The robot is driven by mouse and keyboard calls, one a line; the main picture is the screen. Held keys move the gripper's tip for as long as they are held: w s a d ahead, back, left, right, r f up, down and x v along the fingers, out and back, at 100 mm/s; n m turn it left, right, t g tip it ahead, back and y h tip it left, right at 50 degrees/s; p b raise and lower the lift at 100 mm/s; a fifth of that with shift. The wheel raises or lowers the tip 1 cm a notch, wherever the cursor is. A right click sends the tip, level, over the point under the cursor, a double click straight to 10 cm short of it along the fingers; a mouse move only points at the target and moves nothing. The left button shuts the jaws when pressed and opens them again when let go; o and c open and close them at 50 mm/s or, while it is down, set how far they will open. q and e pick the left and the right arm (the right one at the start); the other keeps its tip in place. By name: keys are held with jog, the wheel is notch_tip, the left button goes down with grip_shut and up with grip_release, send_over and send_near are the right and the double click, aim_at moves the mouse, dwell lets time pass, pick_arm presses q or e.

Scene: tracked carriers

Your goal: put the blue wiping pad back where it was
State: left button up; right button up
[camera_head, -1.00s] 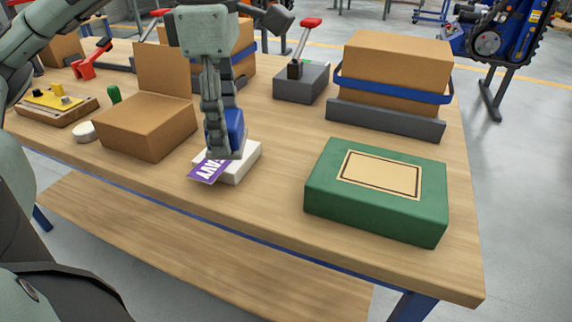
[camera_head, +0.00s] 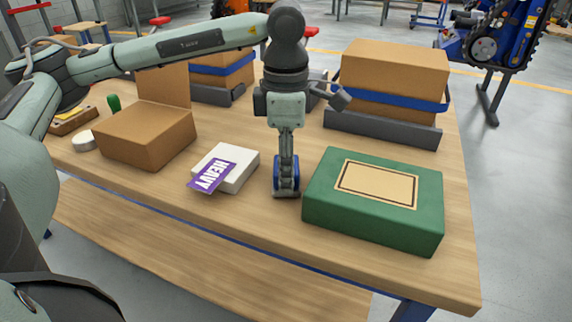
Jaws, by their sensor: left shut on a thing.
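My left gripper points down and is shut on the pad, low over the wooden table between a white block and a green box. I cannot tell whether the pad touches the table top. My right gripper is not in view.
The green box (camera_head: 330,212) with a tan panel stands close on the right. An open cardboard box (camera_head: 145,140) stands left. A strapped carton (camera_head: 395,65) sits behind a grey rail (camera_head: 380,129). The wooden table's (camera_head: 262,220) front strip is clear.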

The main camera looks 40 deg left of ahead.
pick_arm(q)
jog(key=shift+f, duration=0.15)
jog(key=o, duration=1.1)
jog(key=shift+o, duration=0.9)
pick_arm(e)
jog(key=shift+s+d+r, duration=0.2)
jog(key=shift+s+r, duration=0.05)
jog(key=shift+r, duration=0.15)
